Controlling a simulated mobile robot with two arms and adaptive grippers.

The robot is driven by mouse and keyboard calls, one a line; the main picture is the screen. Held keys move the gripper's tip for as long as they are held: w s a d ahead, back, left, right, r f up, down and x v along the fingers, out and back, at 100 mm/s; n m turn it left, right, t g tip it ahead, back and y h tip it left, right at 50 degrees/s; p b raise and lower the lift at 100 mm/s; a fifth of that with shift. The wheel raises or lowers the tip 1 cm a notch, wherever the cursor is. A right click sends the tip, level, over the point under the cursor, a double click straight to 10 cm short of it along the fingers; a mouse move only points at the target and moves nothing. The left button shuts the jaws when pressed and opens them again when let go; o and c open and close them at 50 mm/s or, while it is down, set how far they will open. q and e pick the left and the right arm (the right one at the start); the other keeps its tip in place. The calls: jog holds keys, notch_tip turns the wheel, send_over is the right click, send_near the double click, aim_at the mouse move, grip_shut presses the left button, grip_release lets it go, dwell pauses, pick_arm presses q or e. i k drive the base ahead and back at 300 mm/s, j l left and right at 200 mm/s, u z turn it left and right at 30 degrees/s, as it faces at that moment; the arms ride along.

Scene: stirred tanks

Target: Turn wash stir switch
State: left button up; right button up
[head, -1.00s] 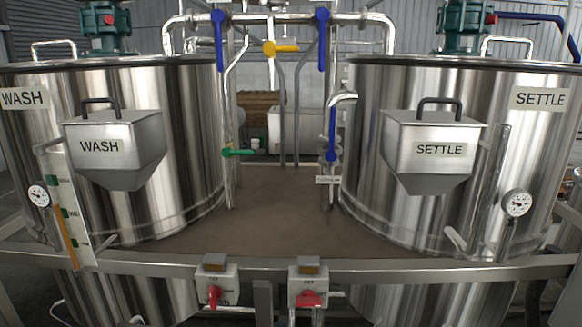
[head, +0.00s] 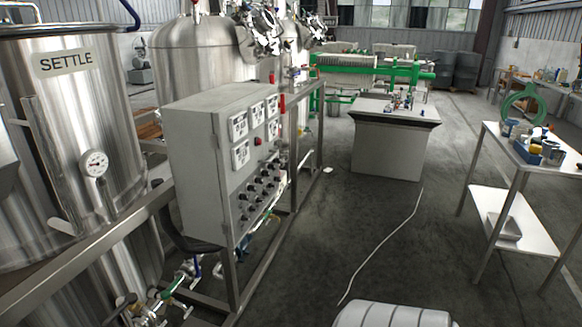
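The wash tank is out of view, and I see no switch marked for wash stirring. A grey control cabinet (head: 205,165) stands left of centre. Its front carries several white gauge or display units (head: 239,124), a red button (head: 258,141) and rows of dark knobs (head: 262,190). The labels on the knobs are too small to read. Neither of my grippers shows in the head view.
The SETTLE tank (head: 75,110) with a dial gauge (head: 96,163) stands at the left behind a metal rail (head: 85,250). Concrete floor lies open right of the cabinet, with a pale hose (head: 383,249) across it. A white steel table (head: 515,222) stands right. A white ribbed object (head: 392,315) is at the bottom edge.

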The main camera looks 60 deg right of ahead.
aim_at(242, 196)
jog(key=l+z, duration=0.1)
jog(key=z, duration=1.65)
jog(key=k+l, duration=0.05)
jog(key=l, duration=0.05)
